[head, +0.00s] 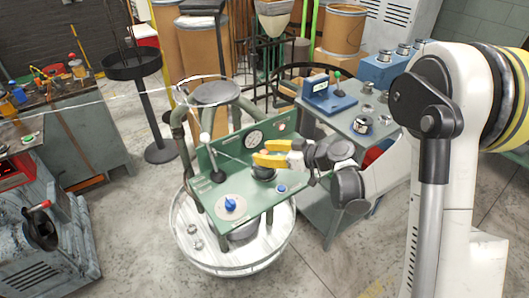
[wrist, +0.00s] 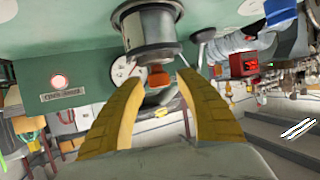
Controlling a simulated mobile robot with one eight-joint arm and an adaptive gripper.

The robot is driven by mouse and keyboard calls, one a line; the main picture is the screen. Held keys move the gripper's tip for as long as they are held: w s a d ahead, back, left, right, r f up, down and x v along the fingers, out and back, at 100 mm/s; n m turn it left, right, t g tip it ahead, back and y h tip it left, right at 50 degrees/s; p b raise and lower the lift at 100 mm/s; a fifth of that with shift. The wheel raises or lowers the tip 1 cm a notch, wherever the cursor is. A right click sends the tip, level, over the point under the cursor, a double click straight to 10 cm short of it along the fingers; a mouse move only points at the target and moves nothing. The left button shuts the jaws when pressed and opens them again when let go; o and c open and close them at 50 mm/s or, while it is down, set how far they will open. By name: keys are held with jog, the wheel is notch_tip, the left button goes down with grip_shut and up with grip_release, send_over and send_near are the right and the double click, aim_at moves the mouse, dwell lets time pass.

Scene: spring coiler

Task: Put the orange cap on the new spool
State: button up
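My gripper (head: 257,153) has yellow fingers and is over the green machine bench in the head view. In the wrist view, which looks upside down, my gripper (wrist: 160,84) has its fingers apart with a gap between the tips. A small orange piece (wrist: 157,76), which looks like the orange cap, shows between and beyond the tips, at the end of a grey metal cylinder (wrist: 150,35). I cannot tell whether the fingers touch it. A dark round part (head: 263,173) sits just below my gripper in the head view. I cannot tell which part is the new spool.
A dial gauge (head: 254,138) is on the bench's back panel. A blue knob (head: 230,204) on a pale disc and a lever with a white ball (head: 205,138) stand at left. A grey side table (head: 345,122) with metal parts and a blue device (head: 328,97) stands right.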

jog(key=shift+r+p, duration=0.25)
jog(key=shift+p, duration=0.05)
jog(key=p+v, duration=0.4)
jog(key=v, duration=0.8)
jog(key=s+d+r+m+h, duration=0.3)
jog(key=s, duration=0.4)
jog(key=s+d+r+m+h, duration=0.2)
jog(key=s+d+m+h, duration=0.1)
jog(key=s, duration=0.4)
jog(key=s+d+r+m+h, duration=0.3)
jog(key=s+m+h, duration=0.2)
jog(key=s, duration=0.2)
jog(key=shift+r, duration=0.3)
jog(key=shift+c, duration=0.5)
